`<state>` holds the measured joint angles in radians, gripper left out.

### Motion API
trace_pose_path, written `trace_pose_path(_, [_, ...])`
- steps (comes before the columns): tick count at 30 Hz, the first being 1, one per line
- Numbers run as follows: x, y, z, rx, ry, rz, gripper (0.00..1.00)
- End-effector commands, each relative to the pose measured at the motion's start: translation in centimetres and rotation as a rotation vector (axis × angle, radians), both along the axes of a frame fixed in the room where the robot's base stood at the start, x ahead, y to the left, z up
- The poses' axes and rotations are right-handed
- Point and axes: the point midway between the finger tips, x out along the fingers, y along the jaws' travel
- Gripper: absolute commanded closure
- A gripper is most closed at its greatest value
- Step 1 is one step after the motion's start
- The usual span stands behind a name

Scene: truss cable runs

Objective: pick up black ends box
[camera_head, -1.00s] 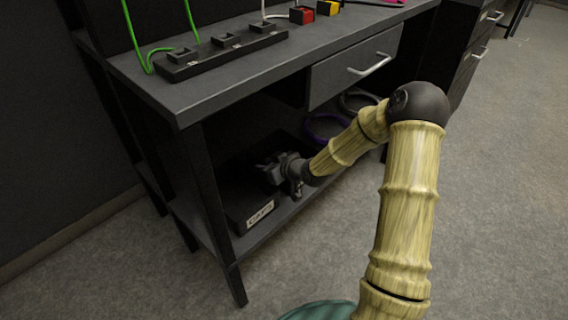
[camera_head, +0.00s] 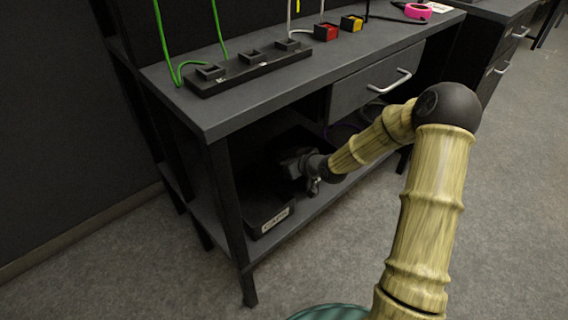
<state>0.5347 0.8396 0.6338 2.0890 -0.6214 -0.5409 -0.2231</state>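A black box (camera_head: 257,219) with a pale label on its front stands on the lower shelf of the dark bench, near the shelf's left end. The label lettering is blurred; it looks like "CAPS". My gripper (camera_head: 300,168) is under the bench top, above and a little right of the label, over the back part of the box. Its fingers are dark against a dark background, so I cannot tell whether they are open, shut or touching the box. The inside of the box is in shadow.
The bench top (camera_head: 225,118) and a drawer (camera_head: 375,85) overhang the shelf. A bench leg (camera_head: 232,215) stands at the front left corner. A black block strip (camera_head: 250,66), a red block (camera_head: 326,33) and a yellow block (camera_head: 351,23) sit on top. Grey floor (camera_head: 370,245) is clear in front.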

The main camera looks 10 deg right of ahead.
Motion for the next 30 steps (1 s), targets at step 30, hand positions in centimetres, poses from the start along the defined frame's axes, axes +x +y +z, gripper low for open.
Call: trace_pose_path(30, [0.0, 0.1, 4.5, 0.000, 0.000, -0.008, 1.00])
